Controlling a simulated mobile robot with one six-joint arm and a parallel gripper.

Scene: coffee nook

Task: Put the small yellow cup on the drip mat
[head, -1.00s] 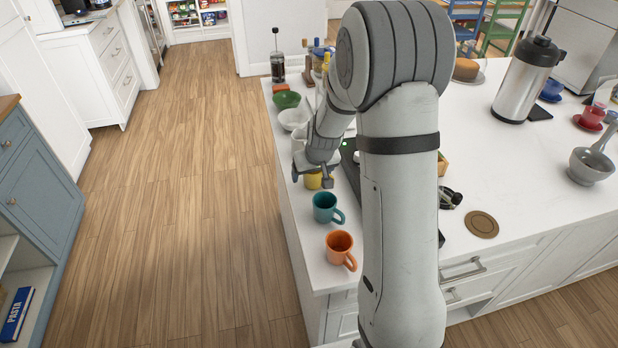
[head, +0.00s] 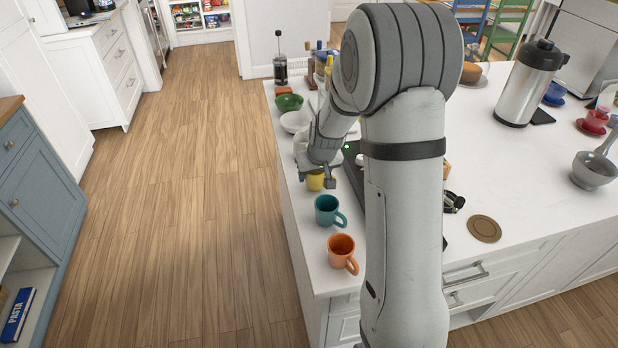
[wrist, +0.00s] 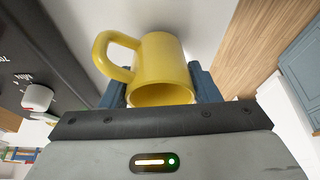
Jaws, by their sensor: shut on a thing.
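The small yellow cup (head: 315,181) is at the left edge of the white counter, beyond the teal mug. In the wrist view the yellow cup (wrist: 160,62) sits between my two fingers, its rim towards the camera and its handle to the left. My gripper (head: 316,179) is shut on it; it also shows in the wrist view (wrist: 160,92). I cannot tell whether the cup touches the counter. I cannot pick out the drip mat for certain; my arm hides part of the counter. A flat brown round piece (head: 484,229) lies on the counter to the right.
A teal mug (head: 328,210) and an orange mug (head: 341,252) stand nearer along the left edge. White and green bowls (head: 289,102) are beyond the cup. A dark machine (wrist: 40,50) is close on the left in the wrist view. The counter's right middle is mostly clear.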

